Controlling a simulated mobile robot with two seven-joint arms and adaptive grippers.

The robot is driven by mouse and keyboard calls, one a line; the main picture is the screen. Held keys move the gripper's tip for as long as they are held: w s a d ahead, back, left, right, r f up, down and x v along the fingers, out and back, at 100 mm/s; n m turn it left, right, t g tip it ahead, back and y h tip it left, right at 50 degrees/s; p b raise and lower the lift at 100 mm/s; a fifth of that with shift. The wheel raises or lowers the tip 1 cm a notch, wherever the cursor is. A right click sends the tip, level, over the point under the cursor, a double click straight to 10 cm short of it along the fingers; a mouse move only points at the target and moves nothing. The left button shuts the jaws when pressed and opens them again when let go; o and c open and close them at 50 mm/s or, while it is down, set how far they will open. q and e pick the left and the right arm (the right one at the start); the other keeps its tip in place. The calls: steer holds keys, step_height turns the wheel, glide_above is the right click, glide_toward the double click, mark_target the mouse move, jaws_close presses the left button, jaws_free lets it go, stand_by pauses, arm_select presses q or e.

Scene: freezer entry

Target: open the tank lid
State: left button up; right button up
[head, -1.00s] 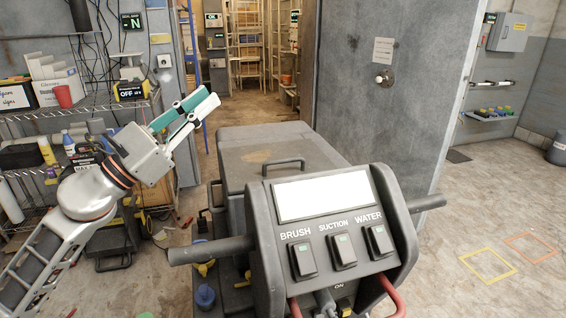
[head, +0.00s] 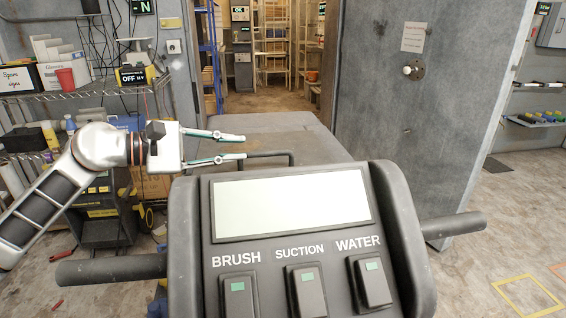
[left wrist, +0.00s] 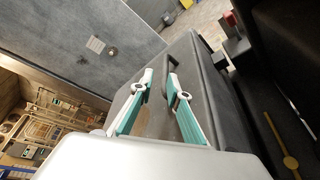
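The tank lid (head: 300,130) is the flat grey top of the floor machine, behind the control panel, and looks shut. Its dark bar handle (head: 272,153) stands near the lid's front edge. My left gripper (head: 244,147) comes in from the left with its teal-and-white fingers apart, tips close to the handle's left end. In the left wrist view, the open left gripper (left wrist: 160,75) points at the handle (left wrist: 172,60). I cannot tell whether the fingers touch it. Nothing is seen held. My right gripper is not in view.
The control panel (head: 290,205) with brush, suction and water switches stands in front, with a push bar (head: 110,269) sticking out left. A large grey door (head: 415,110) stands behind on the right. Shelves with boxes (head: 30,78) are at left.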

mark_target(257, 154)
arm_select(q)
steer(key=shift+w+d+f, duration=0.1)
steer(key=shift+w+f, duration=0.05)
steer(key=shift+f, duration=0.4)
steer(key=shift+w+f, duration=0.1)
steer(key=shift+f, duration=0.45)
steer(key=shift+b+x, duration=0.3)
steer(key=shift+x, duration=3.5)
steer(key=shift+s+r, duration=0.1)
steer(key=shift+r, duration=0.05)
jaws_close()
